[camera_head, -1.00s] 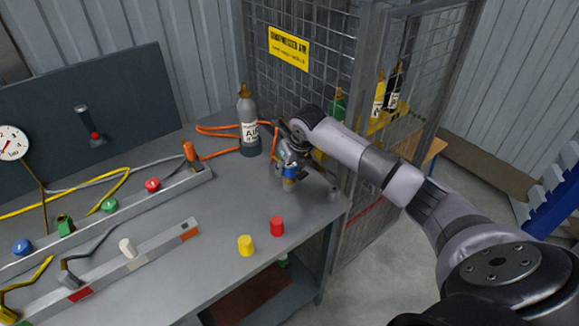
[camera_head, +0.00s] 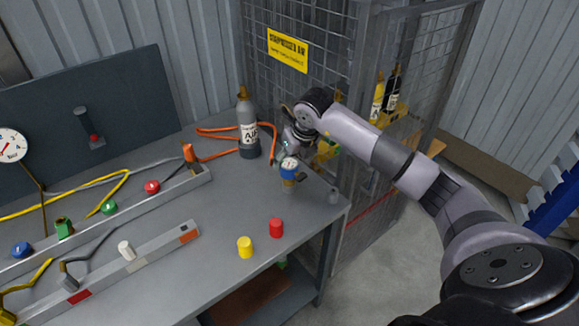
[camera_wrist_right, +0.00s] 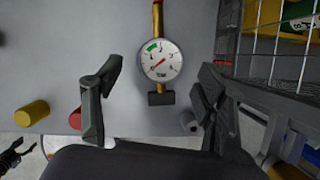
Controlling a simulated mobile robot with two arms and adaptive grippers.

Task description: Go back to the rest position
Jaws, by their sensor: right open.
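My right gripper (camera_head: 296,148) is open and empty, raised just behind and above the small gauge fitting (camera_head: 288,174) on the bench. In the right wrist view the two dark fingers (camera_wrist_right: 160,78) stand wide apart. The round white gauge (camera_wrist_right: 161,61) shows between and beyond them, with its needle and green band visible, on a brass-coloured stem. The fingers do not touch it. My left gripper does not show in the head view; a dark jointed shape at the wrist view's lower left is too small to identify.
A grey AIR bottle (camera_head: 248,128) with an orange hose stands left of my right gripper. A wire cage (camera_head: 300,35) rises close behind. Yellow (camera_head: 245,247) and red (camera_head: 276,228) caps stand on the bench's (camera_head: 215,215) front right. A small grey piece (camera_head: 334,196) stands near the right edge.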

